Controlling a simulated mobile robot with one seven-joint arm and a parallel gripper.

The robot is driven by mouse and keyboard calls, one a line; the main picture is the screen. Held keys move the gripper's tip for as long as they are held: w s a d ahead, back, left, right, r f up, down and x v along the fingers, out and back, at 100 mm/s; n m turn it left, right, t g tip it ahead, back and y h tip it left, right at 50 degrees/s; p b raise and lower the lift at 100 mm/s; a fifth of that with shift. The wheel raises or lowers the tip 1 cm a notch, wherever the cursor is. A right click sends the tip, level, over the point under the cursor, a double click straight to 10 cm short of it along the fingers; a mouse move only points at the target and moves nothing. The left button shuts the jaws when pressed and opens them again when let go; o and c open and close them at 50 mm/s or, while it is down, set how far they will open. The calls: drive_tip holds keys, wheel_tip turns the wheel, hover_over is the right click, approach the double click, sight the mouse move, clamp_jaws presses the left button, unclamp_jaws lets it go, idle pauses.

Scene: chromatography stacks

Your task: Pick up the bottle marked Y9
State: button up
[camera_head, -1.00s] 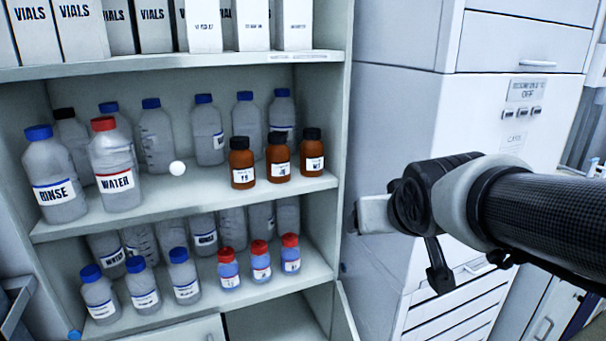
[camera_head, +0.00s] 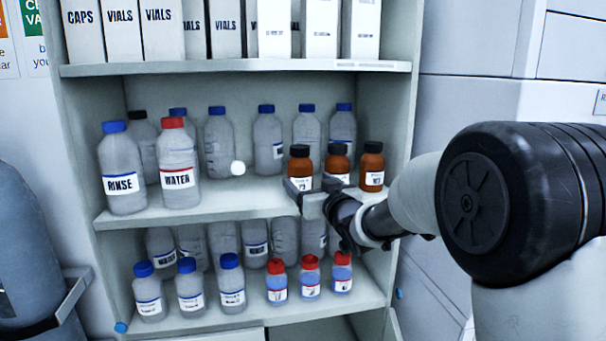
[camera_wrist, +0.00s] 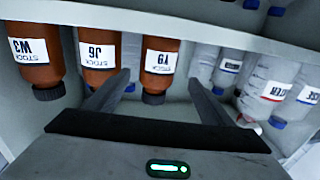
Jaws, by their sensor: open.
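The bottle marked Y9 (camera_head: 299,164) is amber with a black cap, upright on the middle shelf, leftmost of three amber bottles in the head view. In the wrist view, which is upside down, the Y9 bottle (camera_wrist: 160,62) shows its label "STOCK Y9". My gripper (camera_head: 304,194) is open and empty in front of it, its front covering the bottle's lower part in the head view. In the wrist view my gripper (camera_wrist: 158,86) has one finger on each side of the bottle's outline. I cannot tell whether the fingers reach around it.
Amber bottles J6 (camera_wrist: 98,55) and W3 (camera_wrist: 32,55) stand beside Y9. A red-capped WATER bottle (camera_head: 177,165) and a RINSE bottle (camera_head: 121,170) stand at left. Blue-capped clear bottles stand behind. Vial boxes fill the upper shelf; red-capped bottles (camera_head: 310,277) stand below.

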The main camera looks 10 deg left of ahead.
sight(299, 172)
drive_tip(key=x, duration=0.4)
drive_tip(key=p+x, duration=0.1)
drive_tip(key=x, duration=0.3)
drive_tip(key=shift+w+f, duration=0.2)
drive_tip(key=shift+w, duration=0.25)
drive_tip(key=shift+d, duration=0.1)
drive_tip(key=c, duration=1.2)
drive_tip(key=shift+r, duration=0.1)
drive_tip(key=shift+c, duration=1.2)
